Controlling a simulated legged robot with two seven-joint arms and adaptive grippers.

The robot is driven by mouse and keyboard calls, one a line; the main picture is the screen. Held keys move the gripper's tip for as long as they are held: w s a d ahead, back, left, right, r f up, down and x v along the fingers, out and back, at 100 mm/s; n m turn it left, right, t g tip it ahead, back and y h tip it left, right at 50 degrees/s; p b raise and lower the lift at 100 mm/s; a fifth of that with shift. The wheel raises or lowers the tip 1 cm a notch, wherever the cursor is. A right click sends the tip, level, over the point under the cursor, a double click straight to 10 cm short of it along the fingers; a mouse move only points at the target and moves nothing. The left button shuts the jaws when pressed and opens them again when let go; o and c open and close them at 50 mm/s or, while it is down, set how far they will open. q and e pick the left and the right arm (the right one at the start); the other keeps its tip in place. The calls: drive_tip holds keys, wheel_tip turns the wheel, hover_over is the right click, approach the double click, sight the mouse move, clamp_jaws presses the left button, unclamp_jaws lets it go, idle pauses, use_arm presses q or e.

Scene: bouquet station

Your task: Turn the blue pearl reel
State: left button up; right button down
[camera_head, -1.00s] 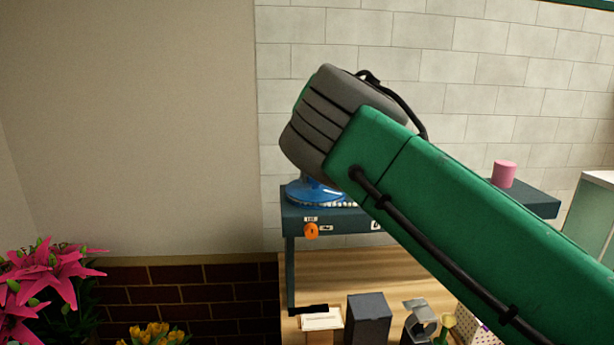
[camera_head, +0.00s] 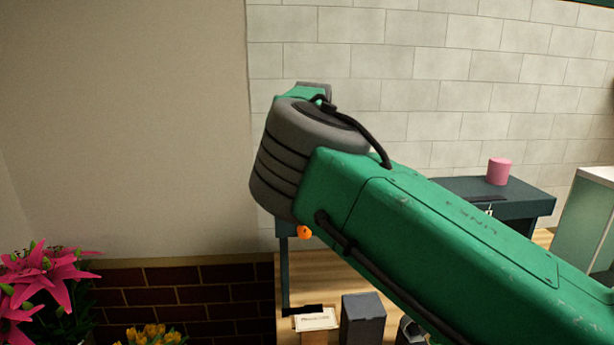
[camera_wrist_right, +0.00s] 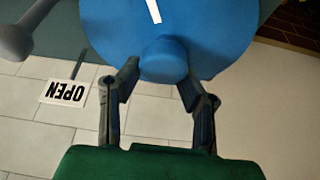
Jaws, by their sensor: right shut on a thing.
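The blue pearl reel (camera_wrist_right: 220,30) fills the top of the right wrist view. It is a round blue disc with a white mark (camera_wrist_right: 153,10) and a rounded blue knob (camera_wrist_right: 164,58) near its edge. My right gripper (camera_wrist_right: 158,80) has its two dark fingers on either side of this knob and is shut on it. In the head view my right arm hides the reel and the gripper. My left gripper is not in view.
A dark raised stand (camera_head: 530,203) carries a pink cylinder (camera_head: 499,171) at its right. An orange knob (camera_head: 304,232) shows below my arm. A dark box (camera_head: 363,320) stands on the wooden counter. Pink lilies (camera_head: 45,275) are at lower left.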

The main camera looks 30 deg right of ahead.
drive_tip(key=shift+s+a+f, duration=0.2)
drive_tip(key=shift+s+f, duration=0.15)
drive_tip(key=shift+f, duration=0.4)
drive_tip(key=c, duration=1.2)
unclamp_jaws()
drive_tip(key=shift+s, duration=0.1)
drive_tip(key=shift+o, duration=0.9)
drive_tip(key=shift+s+a+r, duration=0.1)
drive_tip(key=shift+s+r, duration=0.2)
drive_tip(key=shift+r, duration=0.05)
drive_tip(key=shift+s+a+r, duration=0.2)
drive_tip(key=shift+s+r, duration=0.1)
drive_tip(key=shift+r, duration=0.1)
drive_tip(key=shift+w+a+r, duration=0.15)
drive_tip(key=shift+w+r, duration=0.1)
drive_tip(key=v, duration=1.2)
